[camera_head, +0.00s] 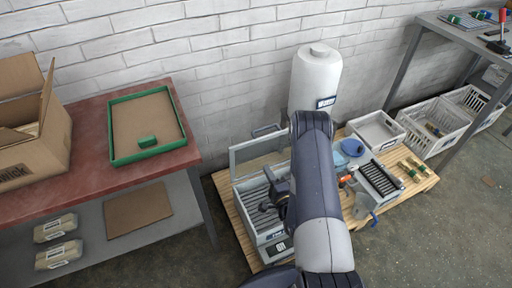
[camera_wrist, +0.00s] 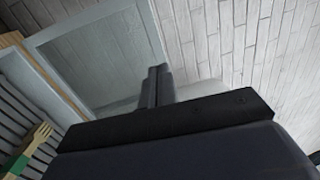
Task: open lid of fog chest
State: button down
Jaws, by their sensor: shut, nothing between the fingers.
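The fog chest (camera_head: 262,244) is a grey box on the wooden pallet, with dark slats inside. Its lid (camera_head: 258,153), a grey frame with a pale panel, stands raised at the back of the chest. In the wrist view the lid (camera_wrist: 95,55) fills the upper left, close to my fingers. My gripper (camera_wrist: 157,84) is shut and empty, with its fingertips pointing toward the lid's right side; I cannot tell whether they touch it. In the head view my arm covers the chest's right side, and the fingertips are hard to make out.
A wooden piece with a green band (camera_wrist: 32,150) lies by the slats (camera_wrist: 15,115). A white tank (camera_head: 315,80) stands behind the chest. A press device (camera_head: 378,180) and white crates (camera_head: 430,130) are to the right. A red-topped table (camera_head: 90,165) stands left.

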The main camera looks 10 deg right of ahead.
aim_at(252, 142)
jog(key=x, duration=1.1)
jog(key=shift+w+a+r+b, duration=0.1)
jog(key=shift+w+b, duration=0.05)
jog(key=shift+b, duration=0.15)
jog(key=w+a+g+b, duration=0.2)
jog(key=w+b, duration=0.1)
jog(key=w, duration=0.6)
jog(key=shift+w+r+g+h, duration=0.3)
